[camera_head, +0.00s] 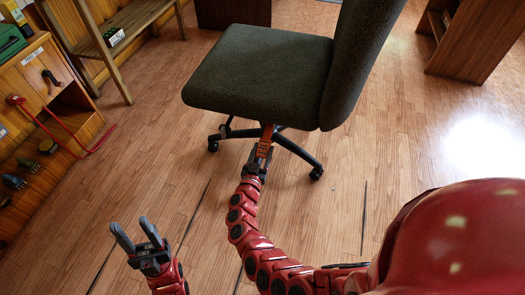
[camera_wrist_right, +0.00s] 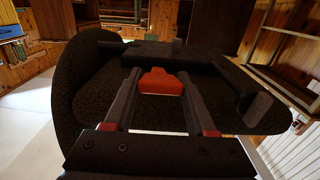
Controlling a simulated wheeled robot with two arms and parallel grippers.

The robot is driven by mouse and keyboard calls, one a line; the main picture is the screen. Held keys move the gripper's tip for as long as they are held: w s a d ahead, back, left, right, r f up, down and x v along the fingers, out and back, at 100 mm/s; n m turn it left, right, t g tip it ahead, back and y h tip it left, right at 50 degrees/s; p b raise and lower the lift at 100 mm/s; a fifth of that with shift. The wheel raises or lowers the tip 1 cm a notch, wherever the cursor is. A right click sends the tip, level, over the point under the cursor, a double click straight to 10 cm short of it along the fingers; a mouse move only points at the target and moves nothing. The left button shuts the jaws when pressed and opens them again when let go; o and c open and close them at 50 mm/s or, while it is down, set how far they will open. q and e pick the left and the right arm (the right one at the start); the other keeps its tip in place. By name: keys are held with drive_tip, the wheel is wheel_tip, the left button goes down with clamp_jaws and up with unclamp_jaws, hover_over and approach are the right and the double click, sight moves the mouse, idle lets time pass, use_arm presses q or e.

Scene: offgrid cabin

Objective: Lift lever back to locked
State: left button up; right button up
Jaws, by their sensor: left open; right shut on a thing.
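A dark office chair (camera_head: 262,72) stands on the wood floor, with its backrest at the right of the seat. A red-orange lever (camera_head: 267,134) shows under the front edge of the seat. My right gripper (camera_head: 262,150) is at that edge, shut on the lever. In the right wrist view the lever's red paddle (camera_wrist_right: 160,82) sits between the two fingers, and the chair's underside (camera_wrist_right: 215,88) is behind it. The lever's inner end is hidden. My left gripper (camera_head: 137,233) is open and empty above the floor at the lower left, away from the chair.
The chair's black wheeled base (camera_head: 232,131) is below the seat. A wooden cabinet (camera_head: 50,95) with tools and a red-handled frame (camera_head: 75,150) stands at the left. A wooden bench (camera_head: 110,45) is at the upper left. Floor between cabinet and chair is clear.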

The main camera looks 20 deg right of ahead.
sight(266, 137)
clamp_jaws()
wheel_tip(266, 137, up, 4)
drive_tip(key=g+y+p, duration=0.1)
drive_tip(key=p, duration=0.6)
drive_tip(key=g+p, duration=0.1)
drive_tip(key=p, duration=0.6)
drive_tip(key=shift+s+a+r+g+y, duration=0.15)
drive_tip(key=shift+r+g+y, duration=0.1)
drive_tip(key=shift+g+y, duration=0.15)
drive_tip(key=shift+s+f+g+p, duration=0.15)
drive_tip(key=shift+g+p, duration=0.15)
drive_tip(key=shift+p, duration=0.4)
drive_tip(key=shift+f, duration=0.15)
drive_tip(key=o, duration=1.1)
unclamp_jaws()
